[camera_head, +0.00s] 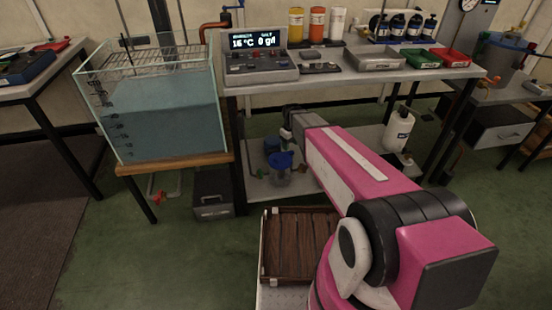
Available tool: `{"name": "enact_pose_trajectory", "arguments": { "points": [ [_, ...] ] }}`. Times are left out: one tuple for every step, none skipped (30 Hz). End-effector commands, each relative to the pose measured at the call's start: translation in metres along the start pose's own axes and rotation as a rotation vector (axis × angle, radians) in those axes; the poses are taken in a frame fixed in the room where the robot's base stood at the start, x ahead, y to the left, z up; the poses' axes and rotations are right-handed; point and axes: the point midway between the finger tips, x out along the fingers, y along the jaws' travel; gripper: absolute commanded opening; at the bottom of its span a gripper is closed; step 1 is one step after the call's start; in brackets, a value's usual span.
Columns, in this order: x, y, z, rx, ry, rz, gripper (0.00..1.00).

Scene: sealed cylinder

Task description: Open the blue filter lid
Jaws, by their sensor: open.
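A blue filter lid (283,159) sits on a clear, bluish cylindrical filter housing (280,176) on the low shelf under the bench. The lid appears seated on the housing. My pink arm reaches from the lower right toward the bench. My gripper (287,134), at its far end, is small and partly hidden by the arm. It is open and appears above the lid in the picture, apart from it. Its fingers are hard to make out. My forearm passes just right of the housing and hides part of the shelf.
A water tank (158,110) stands on the left. The bench (350,80) above the shelf carries a display unit (259,57), bottles and trays. A dark blue container (271,145) is close behind the lid. A white jug (399,130) stands at the shelf's right.

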Motion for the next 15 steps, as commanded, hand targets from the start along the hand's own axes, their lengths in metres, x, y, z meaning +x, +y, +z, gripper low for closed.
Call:
{"name": "enact_pose_trajectory", "arguments": {
  "points": [
    [0.012, 0.0, -0.03, -0.063, -0.001, 0.0, 0.54],
    [0.016, -0.002, -0.04, -0.097, -0.001, 0.0, 0.54],
    [0.021, -0.004, -0.052, -0.138, -0.001, 0.0, 0.54],
    [0.025, -0.006, -0.061, -0.165, -0.001, -0.001, 0.54],
    [0.028, -0.008, -0.067, -0.189, -0.001, -0.001, 0.54],
    [0.031, -0.01, -0.075, -0.216, -0.001, -0.001, 0.54],
    [0.033, -0.011, -0.079, -0.232, -0.001, -0.001, 0.54],
    [0.034, -0.013, -0.083, -0.247, -0.001, -0.001, 0.54],
    [0.036, -0.014, -0.086, -0.26, -0.001, -0.001, 0.54],
    [0.037, -0.015, -0.088, -0.267, -0.002, -0.001, 0.54],
    [0.038, -0.015, -0.089, -0.272, -0.002, -0.001, 0.54],
    [0.04, -0.016, -0.089, -0.276, -0.002, -0.001, 0.54],
    [0.042, -0.016, -0.089, -0.278, -0.002, -0.001, 0.54],
    [0.044, -0.016, -0.089, -0.278, -0.002, -0.002, 0.54],
    [0.049, -0.016, -0.089, -0.277, -0.003, -0.002, 0.54]
  ]
}}
